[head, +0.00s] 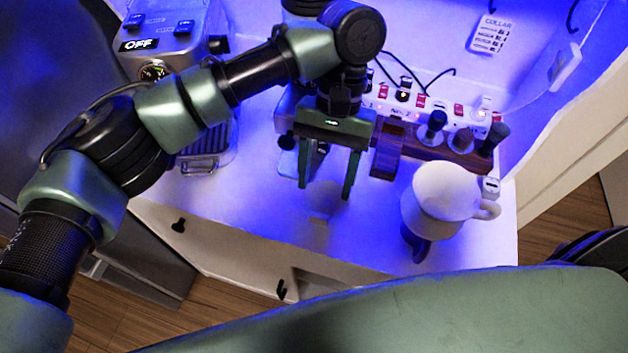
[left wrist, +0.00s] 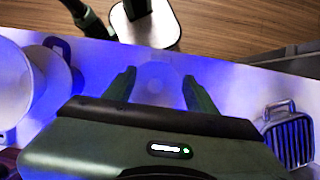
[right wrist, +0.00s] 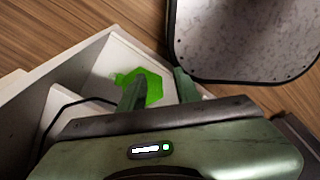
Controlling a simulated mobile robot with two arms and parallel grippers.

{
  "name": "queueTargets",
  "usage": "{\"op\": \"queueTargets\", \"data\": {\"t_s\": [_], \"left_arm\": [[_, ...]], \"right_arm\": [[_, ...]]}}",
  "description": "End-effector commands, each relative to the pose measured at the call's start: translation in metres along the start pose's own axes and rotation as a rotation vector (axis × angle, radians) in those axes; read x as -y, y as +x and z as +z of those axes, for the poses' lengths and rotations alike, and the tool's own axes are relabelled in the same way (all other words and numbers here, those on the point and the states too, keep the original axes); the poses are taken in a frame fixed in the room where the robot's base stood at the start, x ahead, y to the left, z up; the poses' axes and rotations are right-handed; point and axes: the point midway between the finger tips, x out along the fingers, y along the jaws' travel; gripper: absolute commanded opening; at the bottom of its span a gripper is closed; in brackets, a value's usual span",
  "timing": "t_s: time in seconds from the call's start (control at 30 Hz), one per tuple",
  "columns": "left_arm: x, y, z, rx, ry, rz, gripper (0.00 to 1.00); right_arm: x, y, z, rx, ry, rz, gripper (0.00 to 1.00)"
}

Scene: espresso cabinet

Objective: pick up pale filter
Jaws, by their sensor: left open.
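The pale filter (head: 323,196) is a faint, whitish round piece with a short handle-like part, lying on the white counter. It blends into the counter in the head view. In the left wrist view the pale filter (left wrist: 157,73) shows between the fingertips. My left gripper (head: 327,184) is open and points down over it, with one finger on either side. Whether the fingers touch it I cannot tell. My right gripper (right wrist: 160,88) is seen only in its own wrist view, with its fingers apart and nothing visibly held.
An espresso machine (head: 170,50) stands at the left. A power strip (head: 430,103) and a dark rack with handled tools (head: 455,140) are behind. A white jug (head: 440,200) stands at the right near the front edge. A bright green object (right wrist: 145,86) lies near my right gripper.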

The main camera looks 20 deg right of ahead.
Motion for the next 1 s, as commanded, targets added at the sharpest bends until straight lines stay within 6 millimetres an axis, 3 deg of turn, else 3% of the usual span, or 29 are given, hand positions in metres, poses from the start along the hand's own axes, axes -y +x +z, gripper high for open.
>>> {"op": "queueTargets", "data": {"t_s": [0.17, 0.4, 0.5, 0.7, 0.93, 1.0], "left_arm": [[0.0, 0.011, 0.002, 0.003, -0.002, -0.005, 0.56], [0.001, 0.038, 0.007, 0.003, -0.002, -0.005, 0.56], [0.002, 0.053, 0.011, 0.004, -0.002, -0.005, 0.56], [0.002, 0.075, 0.008, 0.001, -0.003, -0.004, 0.56], [0.002, 0.077, 0.008, 0.0, -0.002, -0.004, 0.56], [0.002, 0.077, 0.008, 0.0, -0.002, -0.004, 0.37]], "right_arm": [[-0.002, -0.004, -0.009, -0.011, 0.0, 0.002, 0.33], [0.005, -0.02, 0.029, 0.044, 0.0, -0.006, 0.33], [0.006, -0.03, 0.035, 0.053, 0.0, -0.008, 0.33], [0.004, -0.031, 0.018, 0.031, -0.001, -0.005, 0.33], [0.002, -0.03, 0.002, 0.005, -0.001, -0.003, 0.33], [0.002, -0.03, 0.003, 0.007, -0.002, -0.003, 0.33]]}}
